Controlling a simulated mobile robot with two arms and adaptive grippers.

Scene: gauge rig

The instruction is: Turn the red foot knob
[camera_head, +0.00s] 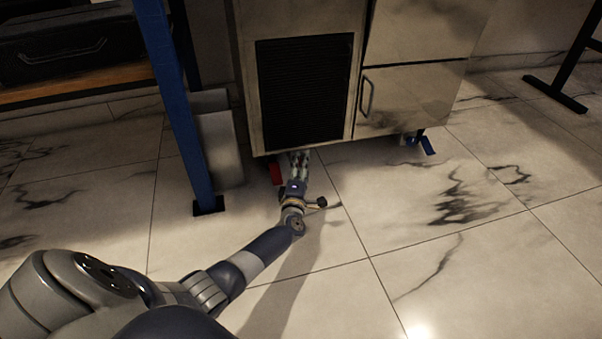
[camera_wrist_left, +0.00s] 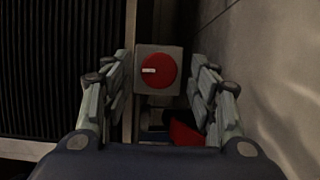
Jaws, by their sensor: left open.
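The red foot knob (camera_wrist_left: 158,70) is a round red disc on a pale grey square block (camera_wrist_left: 142,94). A short white mark lies horizontally on it, left of its centre. My left gripper (camera_head: 299,157) reaches under the front lower edge of the metal cabinet (camera_head: 305,17). In the wrist view its fingers (camera_wrist_left: 160,88) are open, one on each side of the block, with gaps showing between them and the knob. In the head view the knob cannot be made out. My right gripper is not in view.
A red piece (camera_head: 276,173) sits low beside my left gripper; a red piece (camera_wrist_left: 186,133) also shows below the knob. A blue post (camera_head: 182,110) stands left of the cabinet. A blue foot piece (camera_head: 427,145) is at the cabinet's right. The tiled floor in front is clear.

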